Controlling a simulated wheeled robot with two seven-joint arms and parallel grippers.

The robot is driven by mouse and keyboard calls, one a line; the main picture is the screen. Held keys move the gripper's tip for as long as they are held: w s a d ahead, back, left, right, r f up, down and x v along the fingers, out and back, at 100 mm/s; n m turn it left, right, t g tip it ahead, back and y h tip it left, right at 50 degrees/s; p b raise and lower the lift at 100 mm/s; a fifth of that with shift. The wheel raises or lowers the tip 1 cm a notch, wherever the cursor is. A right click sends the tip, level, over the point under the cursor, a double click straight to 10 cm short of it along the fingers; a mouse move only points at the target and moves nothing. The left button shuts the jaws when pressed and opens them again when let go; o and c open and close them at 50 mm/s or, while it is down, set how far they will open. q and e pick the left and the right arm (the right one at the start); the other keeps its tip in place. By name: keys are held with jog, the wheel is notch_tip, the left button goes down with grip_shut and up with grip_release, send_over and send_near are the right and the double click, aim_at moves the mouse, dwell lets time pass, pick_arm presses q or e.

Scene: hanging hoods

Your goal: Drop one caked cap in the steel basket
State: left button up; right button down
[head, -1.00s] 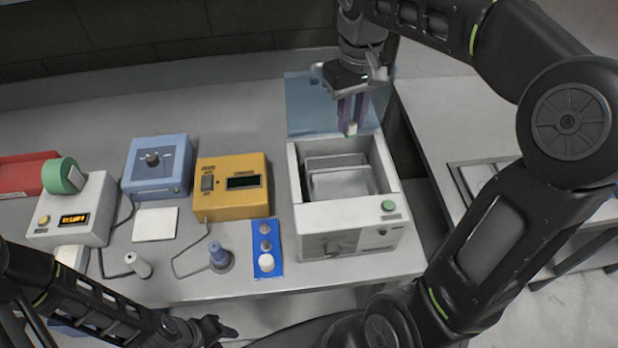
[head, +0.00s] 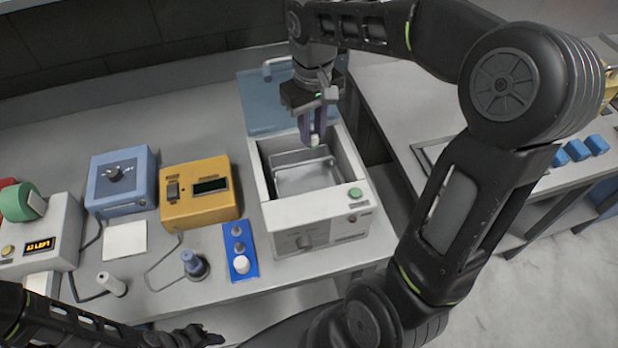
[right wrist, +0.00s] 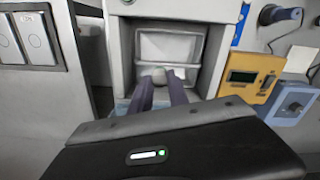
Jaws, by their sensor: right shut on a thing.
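A small whitish cap (head: 315,141) is pinched between the fingertips of my right gripper (head: 312,136). It also shows between the fingertips in the right wrist view (right wrist: 168,74), partly hidden by the fingers. My right gripper points down at the back part of the open white bath. The steel basket (head: 303,182) sits inside that bath and looks empty. The basket also shows beyond the fingertips in the right wrist view (right wrist: 170,46). My left gripper (head: 207,338) is at the bottom edge of the head view, dark and small; its jaws are unclear.
The white bath unit (head: 318,212) has a raised bluish lid (head: 262,105) behind it. To its left are a blue strip (head: 240,262) with small caps, a yellow meter (head: 200,208) and a blue box (head: 122,195). A second bench (head: 400,110) stands right across a gap.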

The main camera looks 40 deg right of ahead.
jog(key=shift+f, duration=0.45)
jog(key=c, duration=1.2)
grip_release()
jog(key=shift+r, duration=0.1)
notch_tip(320, 180, up, 8)
jog(key=shift+f+b, duration=0.15)
jog(key=shift+b, duration=0.25)
